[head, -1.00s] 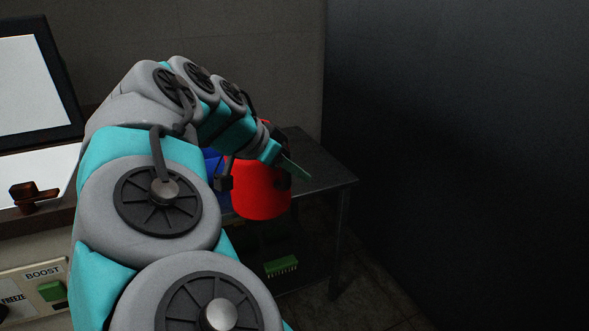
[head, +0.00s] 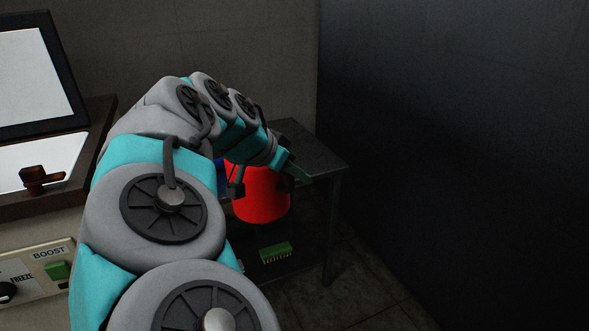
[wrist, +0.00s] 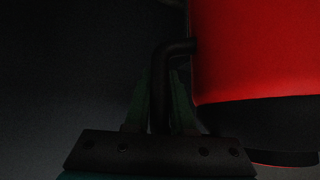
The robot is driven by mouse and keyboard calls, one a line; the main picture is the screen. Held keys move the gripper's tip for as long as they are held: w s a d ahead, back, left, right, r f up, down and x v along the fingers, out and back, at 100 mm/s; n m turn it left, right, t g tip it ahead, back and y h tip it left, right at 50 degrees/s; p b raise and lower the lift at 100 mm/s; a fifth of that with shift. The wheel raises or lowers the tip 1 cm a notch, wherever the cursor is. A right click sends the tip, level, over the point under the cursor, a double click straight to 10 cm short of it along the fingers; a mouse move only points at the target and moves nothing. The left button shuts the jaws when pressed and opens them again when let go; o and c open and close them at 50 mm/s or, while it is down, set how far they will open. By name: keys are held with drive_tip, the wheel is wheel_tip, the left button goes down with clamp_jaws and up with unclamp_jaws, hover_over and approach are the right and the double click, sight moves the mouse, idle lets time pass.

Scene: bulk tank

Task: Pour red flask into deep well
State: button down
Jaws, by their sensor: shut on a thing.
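The red flask (head: 262,195) is beyond my arm in the head view, in front of the dark table's edge. My gripper (head: 290,172) is at the flask's upper part, mostly hidden by my own wrist. In the wrist view my gripper (wrist: 160,105) has its greenish fingers shut on the flask's dark handle. The red flask (wrist: 255,50) fills the upper right there and looks roughly upright. I cannot make out its contents. I cannot pick out a deep well for certain in either view.
A dark table (head: 318,158) stands behind the flask, with a blue thing (head: 221,166) partly hidden on it. A green block (head: 275,252) lies lower down. At left is a machine with a white top (head: 45,158), brown lever (head: 40,178) and BOOST panel (head: 45,270). Dark wall right.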

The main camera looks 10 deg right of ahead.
drive_tip(key=w+d+f+n+t+y, duration=0.1)
drive_tip(key=w+d+f+n+y, duration=0.2)
drive_tip(key=f, duration=0.7)
drive_tip(key=w+d+f+n+t+y, duration=0.2)
drive_tip(key=w+d+f+n+y, duration=0.2)
drive_tip(key=w+f+n, duration=0.3)
wheel_tip(320, 180, down, 4)
drive_tip(key=shift+w+d+r+t, duration=0.1)
drive_tip(key=shift+w+d+t, duration=0.2)
drive_tip(key=shift+w+d, duration=0.35)
drive_tip(key=shift+s+d, duration=0.1)
